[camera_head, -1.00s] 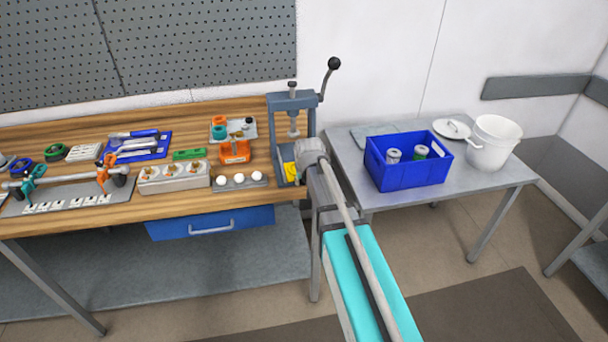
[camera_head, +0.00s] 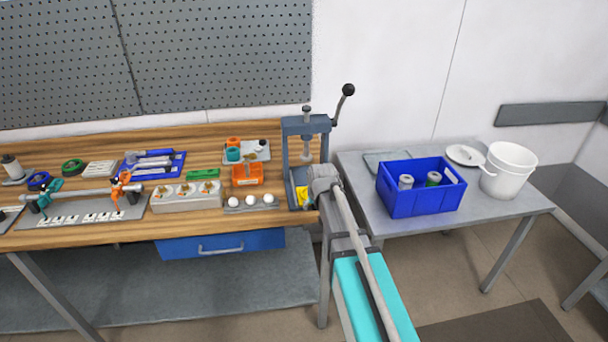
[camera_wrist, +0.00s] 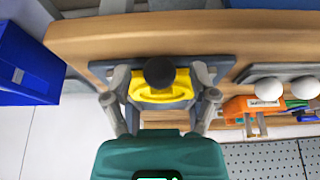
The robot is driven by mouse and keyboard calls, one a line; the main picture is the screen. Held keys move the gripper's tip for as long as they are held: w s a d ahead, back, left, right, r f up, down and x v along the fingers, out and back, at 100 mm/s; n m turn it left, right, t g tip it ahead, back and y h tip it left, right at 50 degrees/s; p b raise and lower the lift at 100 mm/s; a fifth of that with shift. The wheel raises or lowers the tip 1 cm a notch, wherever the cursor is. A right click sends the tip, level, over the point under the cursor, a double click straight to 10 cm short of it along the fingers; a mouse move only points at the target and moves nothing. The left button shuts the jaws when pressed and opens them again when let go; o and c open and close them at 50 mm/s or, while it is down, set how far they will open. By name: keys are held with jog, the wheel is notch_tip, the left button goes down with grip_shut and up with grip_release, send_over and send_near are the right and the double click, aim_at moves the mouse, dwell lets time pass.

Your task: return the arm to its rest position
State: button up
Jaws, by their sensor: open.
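My arm (camera_head: 362,245) reaches from the lower right to the front right of the wooden bench in the head view. Its wrist end covers part of the blue-grey press (camera_head: 305,150), and my gripper is hidden there. In the wrist view my gripper (camera_wrist: 160,98) has its two grey fingers spread apart with nothing held between them. A yellow part (camera_wrist: 160,98) on the press base and a black ball knob (camera_wrist: 159,72) show between and beyond the fingers. The yellow part also shows in the head view (camera_head: 301,196). I cannot tell whether the fingers touch anything.
A blue crate (camera_head: 428,202) with cans, a white lid (camera_head: 466,155) and a white bucket (camera_head: 509,171) stand on the grey table at right. The wooden bench holds an orange holder (camera_head: 247,175), a white-ball tray (camera_head: 250,208) and clamps. The press lever (camera_head: 342,104) sticks up.

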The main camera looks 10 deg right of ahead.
jog(key=s+f+g, duration=0.1)
jog(key=s+g, duration=0.3)
jog(key=s, duration=1.7)
jog(key=shift+s+d+f, duration=0.25)
jog(key=shift+s+d, duration=0.05)
jog(key=shift+s, duration=0.05)
